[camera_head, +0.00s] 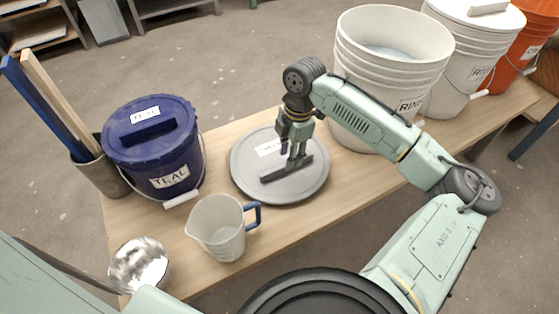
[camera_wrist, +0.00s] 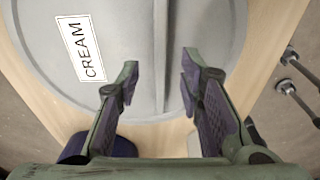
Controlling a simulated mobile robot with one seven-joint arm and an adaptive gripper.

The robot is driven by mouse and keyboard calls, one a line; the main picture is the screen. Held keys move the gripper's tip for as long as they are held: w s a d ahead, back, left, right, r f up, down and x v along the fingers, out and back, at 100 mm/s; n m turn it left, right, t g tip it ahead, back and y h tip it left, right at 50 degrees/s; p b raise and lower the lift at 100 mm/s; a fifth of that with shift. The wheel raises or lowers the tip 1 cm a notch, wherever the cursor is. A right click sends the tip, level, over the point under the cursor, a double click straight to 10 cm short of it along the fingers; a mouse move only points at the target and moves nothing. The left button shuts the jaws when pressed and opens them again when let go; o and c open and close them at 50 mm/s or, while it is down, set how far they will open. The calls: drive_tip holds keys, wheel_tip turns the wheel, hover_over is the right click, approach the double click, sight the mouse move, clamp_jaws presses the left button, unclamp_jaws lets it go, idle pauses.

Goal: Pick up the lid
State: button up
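A round grey lid (camera_head: 310,188) lies flat on the wooden bench, with a raised bar handle (camera_head: 275,175) across its top. Its label reads CREAM in the wrist view, where the grey lid (camera_wrist: 40,50) fills the upper part. My gripper (camera_head: 295,162) is over the middle of the lid, pointing down at the handle. In the wrist view my gripper (camera_wrist: 160,75) is open, with the handle (camera_wrist: 160,45) running between and beyond the two fingertips. I cannot tell whether a finger touches the handle or lid.
A clear jug (camera_head: 218,230) with a blue handle and a shiny metal bowl (camera_head: 138,265) are near the front. An open white bucket (camera_head: 385,85) stands behind my arm, with a lidded white bucket (camera_head: 460,75) and an orange bucket (camera_head: 525,50) beyond.

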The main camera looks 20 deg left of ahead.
sight(279, 159)
drive_tip(key=shift+s+a+f, duration=0.1)
drive_tip(key=shift+s+f, duration=0.1)
drive_tip(key=shift+f, duration=1.5)
drive_tip(key=shift+f, duration=0.1)
drive_tip(key=shift+c, duration=0.3)
clamp_jaws()
